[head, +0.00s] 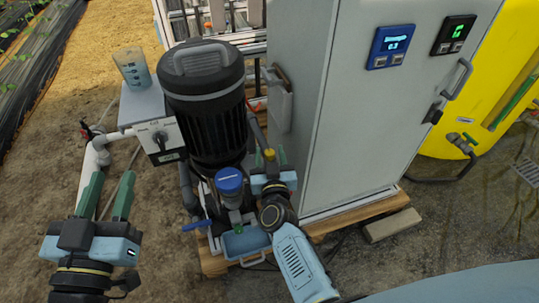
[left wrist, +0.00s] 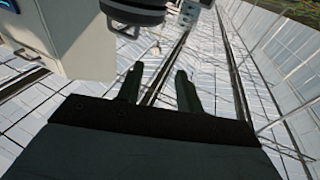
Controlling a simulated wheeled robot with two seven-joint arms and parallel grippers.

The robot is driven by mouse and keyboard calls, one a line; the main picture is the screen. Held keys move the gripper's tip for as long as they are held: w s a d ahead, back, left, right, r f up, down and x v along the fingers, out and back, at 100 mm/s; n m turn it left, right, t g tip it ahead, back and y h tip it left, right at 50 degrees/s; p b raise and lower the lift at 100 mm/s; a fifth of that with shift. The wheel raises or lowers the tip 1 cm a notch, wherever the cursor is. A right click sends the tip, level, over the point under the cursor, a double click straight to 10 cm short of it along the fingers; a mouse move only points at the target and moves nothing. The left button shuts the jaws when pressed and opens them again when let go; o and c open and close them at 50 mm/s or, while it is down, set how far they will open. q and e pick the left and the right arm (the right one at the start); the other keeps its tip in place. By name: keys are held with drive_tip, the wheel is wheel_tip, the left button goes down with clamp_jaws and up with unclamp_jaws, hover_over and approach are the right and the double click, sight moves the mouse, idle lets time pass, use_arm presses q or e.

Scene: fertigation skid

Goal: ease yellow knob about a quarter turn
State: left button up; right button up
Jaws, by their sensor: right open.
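The small yellow knob (head: 269,154) shows in the head view just beyond my right gripper, beside the black motor and the grey cabinet. My right gripper (head: 269,161) is open, with its fingers at the sides of the knob. The wrist hides the lower part of the knob, and I cannot tell whether the fingers touch it. My left gripper (head: 107,195) is open and empty at the left, apart from the skid. Its two spread green fingers also show in the left wrist view (left wrist: 158,88), with nothing between them.
A black motor (head: 205,110) stands left of the knob, with a blue-capped fitting (head: 229,181) below it. The grey cabinet (head: 345,120) rises close on the right. A blue tray (head: 245,243) is below. A beaker (head: 132,68) and a switch box (head: 160,140) stand left.

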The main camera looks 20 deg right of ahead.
use_arm(q)
drive_tip(key=shift+s+r+t, duration=0.15)
drive_tip(key=shift+r+t, duration=0.35)
drive_tip(key=shift+r, duration=0.15)
use_arm(e)
drive_tip(key=shift+w+d, duration=0.1)
drive_tip(key=shift+w, duration=0.3)
drive_tip(key=shift+c, duration=0.4)
drive_tip(key=c, duration=0.9)
